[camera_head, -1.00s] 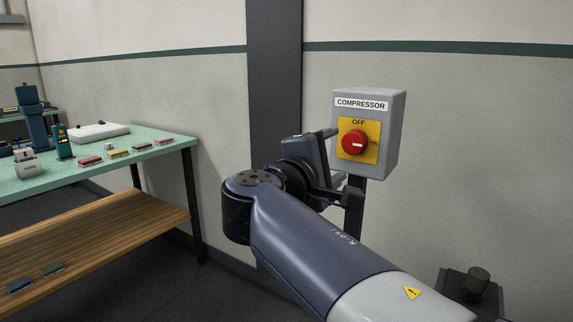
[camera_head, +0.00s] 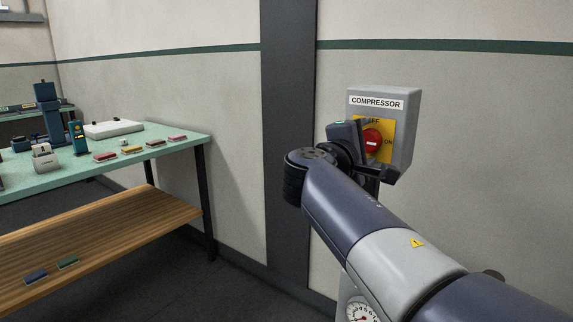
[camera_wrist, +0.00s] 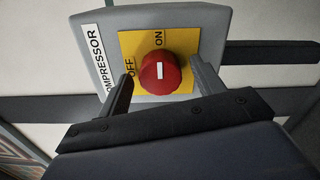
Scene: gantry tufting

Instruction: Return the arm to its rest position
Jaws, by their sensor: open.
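My gripper (camera_wrist: 164,76) is open and empty in the wrist view. Its two fingers appear on either side of the red rotary switch (camera_wrist: 161,73), and I cannot tell how far short of it the tips are. In the head view my gripper (camera_head: 378,158) is in front of the grey compressor box (camera_head: 396,148), with my arm stretching up to it from the lower right. The red switch (camera_head: 372,142) sits on a yellow plate (camera_head: 388,131) marked OFF and ON. Its white mark points toward ON in the wrist view. My wrist partly covers the plate.
A green-topped bench (camera_head: 92,172) with several small coloured pieces and devices stands at the left, over a wooden shelf (camera_head: 110,235). A dark column (camera_head: 287,100) runs up the wall. A round gauge (camera_head: 362,313) shows below my arm. Floor between bench and arm is clear.

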